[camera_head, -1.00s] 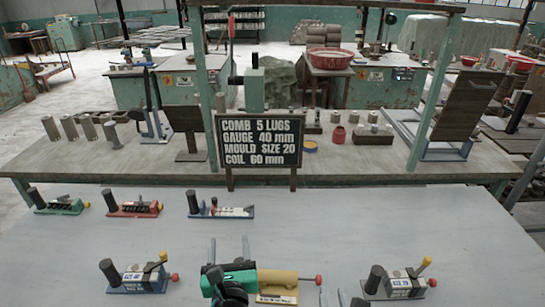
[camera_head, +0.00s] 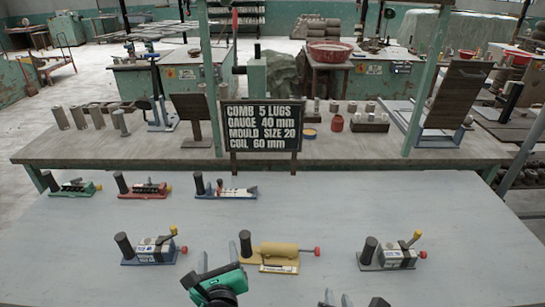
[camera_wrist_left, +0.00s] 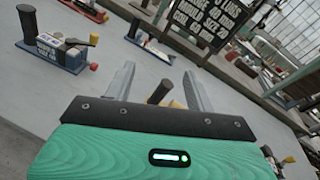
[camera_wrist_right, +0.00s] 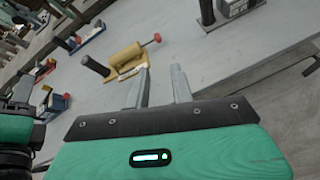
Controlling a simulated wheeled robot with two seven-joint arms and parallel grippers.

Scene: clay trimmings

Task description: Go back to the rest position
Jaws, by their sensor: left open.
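My left gripper (camera_head: 203,262) is open and empty at the front of the grey table (camera_head: 100,225). It is to the lower left of a yellow roller tool (camera_head: 277,253) with a dark post and red knob. In the left wrist view, a dark post (camera_wrist_left: 160,93) shows beyond the gap between the two apart fingers (camera_wrist_left: 158,88). My right gripper (camera_head: 336,299) is at the bottom edge of the head view, only its fingertips and a dark part showing. In the right wrist view its fingers (camera_wrist_right: 160,85) stand apart with nothing between them.
Green (camera_head: 72,188), red (camera_head: 145,189) and blue (camera_head: 222,190) tools stand in a back row. A black lettered sign (camera_head: 262,126) stands behind. The table between the rows is clear.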

